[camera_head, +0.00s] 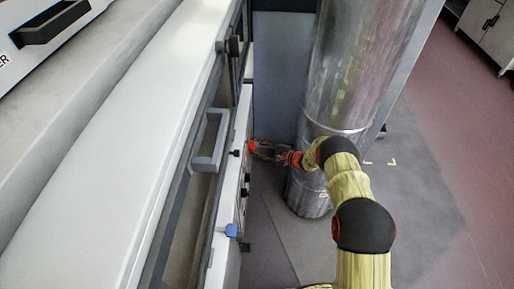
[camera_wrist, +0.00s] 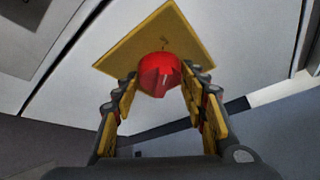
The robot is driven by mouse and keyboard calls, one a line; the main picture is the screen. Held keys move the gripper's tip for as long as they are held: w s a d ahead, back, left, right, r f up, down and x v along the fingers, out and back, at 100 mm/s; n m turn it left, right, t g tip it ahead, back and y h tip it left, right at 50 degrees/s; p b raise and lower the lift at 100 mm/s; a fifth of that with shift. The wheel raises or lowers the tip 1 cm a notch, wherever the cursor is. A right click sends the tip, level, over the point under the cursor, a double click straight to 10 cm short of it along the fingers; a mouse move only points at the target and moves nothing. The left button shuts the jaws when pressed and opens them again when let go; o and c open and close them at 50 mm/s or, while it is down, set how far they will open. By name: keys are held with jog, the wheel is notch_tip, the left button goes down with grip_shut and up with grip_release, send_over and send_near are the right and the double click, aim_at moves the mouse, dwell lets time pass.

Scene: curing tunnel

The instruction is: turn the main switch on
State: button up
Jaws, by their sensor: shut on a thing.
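The main switch is a red rotary knob (camera_wrist: 159,76) on a yellow square plate (camera_wrist: 150,38), fixed to a pale panel in the wrist view. My gripper (camera_wrist: 160,88) has one finger on each side of the knob and is shut on it. A small light mark shows on the knob's face. In the head view my gripper (camera_head: 262,149) reaches left to the side of the white machine.
The white machine (camera_head: 110,130) with a grey handle (camera_head: 210,142) runs along the left. A blue piece (camera_head: 231,230) sticks out lower on its side. A large metal duct (camera_head: 352,75) stands close behind my arm. Open floor (camera_head: 440,150) lies to the right.

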jog(key=shift+w+r+m+g+h, duration=0.15)
jog(key=shift+m+g+h, duration=0.35)
jog(key=shift+m+g, duration=0.75)
jog(key=o, duration=1.1)
jog(key=shift+c, duration=0.2)
jog(key=shift+o, duration=0.4)
notch_tip(320, 180, up, 10)
